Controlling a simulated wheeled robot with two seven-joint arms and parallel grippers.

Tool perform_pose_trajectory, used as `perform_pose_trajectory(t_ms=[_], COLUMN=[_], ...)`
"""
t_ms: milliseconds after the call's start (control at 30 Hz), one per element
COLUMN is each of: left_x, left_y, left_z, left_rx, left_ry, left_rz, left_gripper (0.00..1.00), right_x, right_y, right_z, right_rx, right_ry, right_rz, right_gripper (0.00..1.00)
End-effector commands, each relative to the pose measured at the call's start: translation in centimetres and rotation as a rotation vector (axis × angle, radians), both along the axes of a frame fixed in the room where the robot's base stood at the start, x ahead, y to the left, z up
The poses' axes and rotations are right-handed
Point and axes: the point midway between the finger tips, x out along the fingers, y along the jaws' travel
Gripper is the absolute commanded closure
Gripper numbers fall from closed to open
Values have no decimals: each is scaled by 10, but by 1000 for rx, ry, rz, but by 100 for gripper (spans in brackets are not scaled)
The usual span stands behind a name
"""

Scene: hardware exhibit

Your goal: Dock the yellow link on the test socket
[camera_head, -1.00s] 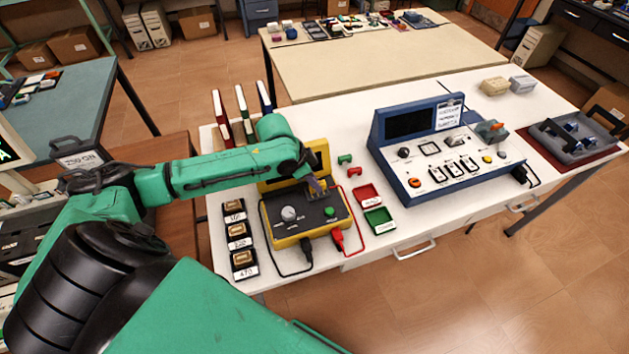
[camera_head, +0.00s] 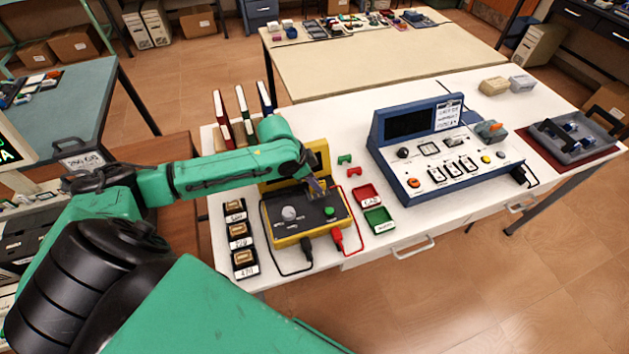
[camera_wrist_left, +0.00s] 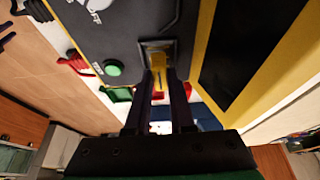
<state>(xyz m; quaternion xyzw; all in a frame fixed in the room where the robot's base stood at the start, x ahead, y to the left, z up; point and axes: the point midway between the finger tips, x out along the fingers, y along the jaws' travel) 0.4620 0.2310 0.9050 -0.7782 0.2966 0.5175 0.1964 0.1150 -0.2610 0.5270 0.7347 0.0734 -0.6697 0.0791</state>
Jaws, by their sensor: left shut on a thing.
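The yellow-and-black tester (camera_head: 290,235) stands at the front of the white bench, with a green button and a pale knob on its dark panel. My left gripper (camera_head: 318,188) reaches down over the panel's far right part. In the left wrist view the gripper (camera_wrist_left: 160,92) is shut on the yellow link (camera_wrist_left: 159,66), a narrow upright piece between the fingers. The link's far end is at the grey square test socket (camera_wrist_left: 146,48) on the panel. I cannot tell whether it is fully seated. My right gripper is not in view.
Black and red leads (camera_head: 338,237) plug into the tester's front. Labelled blocks (camera_head: 238,236) stand left of it. A red tray (camera_head: 367,197), a green tray (camera_head: 379,220) and small red and green pieces (camera_head: 345,159) lie to its right. A blue console (camera_head: 440,160) stands beyond.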

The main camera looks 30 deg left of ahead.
Motion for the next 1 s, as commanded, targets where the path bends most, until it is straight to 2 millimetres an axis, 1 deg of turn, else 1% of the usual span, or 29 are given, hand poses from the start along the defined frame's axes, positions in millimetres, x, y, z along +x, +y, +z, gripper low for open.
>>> perform_pose_trajectory(t_ms=[333, 667, 1000], left_x=[-1, -1, -1], left_y=[1, 1, 1], left_z=[1, -1, -7], left_rx=[0, 0, 1], left_ry=[1, 0, -1], left_rz=[0, 0, 0], left_gripper=[100, 100, 100], right_x=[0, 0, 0], right_y=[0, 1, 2], right_z=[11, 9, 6], right_rx=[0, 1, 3], right_ry=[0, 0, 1], right_rz=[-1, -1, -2], right_gripper=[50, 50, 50])
